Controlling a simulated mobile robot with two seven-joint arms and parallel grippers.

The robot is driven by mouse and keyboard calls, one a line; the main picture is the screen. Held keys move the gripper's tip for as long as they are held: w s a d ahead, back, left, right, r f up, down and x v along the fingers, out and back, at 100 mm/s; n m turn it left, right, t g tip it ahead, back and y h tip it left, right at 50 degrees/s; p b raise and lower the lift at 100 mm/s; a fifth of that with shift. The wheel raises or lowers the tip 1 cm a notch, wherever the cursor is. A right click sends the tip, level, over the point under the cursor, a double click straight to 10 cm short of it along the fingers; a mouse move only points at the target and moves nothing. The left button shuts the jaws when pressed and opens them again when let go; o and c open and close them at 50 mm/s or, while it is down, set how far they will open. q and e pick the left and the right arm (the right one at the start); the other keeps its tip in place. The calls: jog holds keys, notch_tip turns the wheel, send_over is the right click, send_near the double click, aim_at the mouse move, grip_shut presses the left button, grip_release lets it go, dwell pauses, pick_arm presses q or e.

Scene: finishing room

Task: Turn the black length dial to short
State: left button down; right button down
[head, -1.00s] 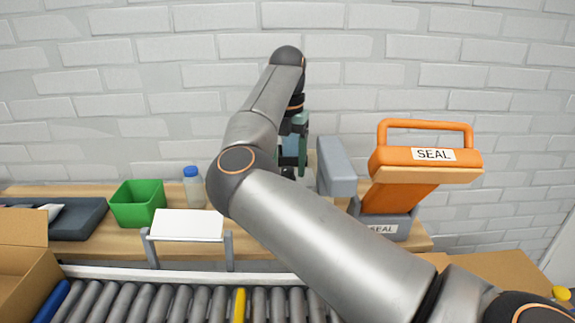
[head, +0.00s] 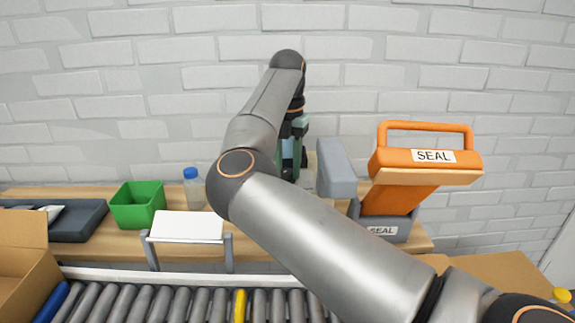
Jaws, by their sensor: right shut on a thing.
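My right gripper (head: 292,172) points down at the bench beside a grey machine part (head: 336,168), left of the orange-handled sealer (head: 425,165). Its fingers are partly hidden by my own right arm. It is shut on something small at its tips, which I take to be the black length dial. The dial itself is hidden behind my arm and fingers, so its setting cannot be read. My left gripper is not in view.
On the wooden bench (head: 95,194) stand a green bin (head: 137,206), a blue-capped bottle (head: 194,188) and a dark tray (head: 75,222). A white plate on a stand (head: 187,226) is in front. A roller conveyor (head: 180,305) and open carton (head: 20,265) lie nearer.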

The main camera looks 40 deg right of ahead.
jog(key=shift+n, duration=0.3)
jog(key=n, duration=0.2)
jog(key=shift+n, duration=0.4)
jog(key=n, duration=0.9)
jog(key=shift+n, duration=0.4)
jog(key=n+b, duration=0.1)
jog(key=n, duration=0.2)
jog(key=shift+n, duration=0.9)
jog(key=shift+r, duration=0.1)
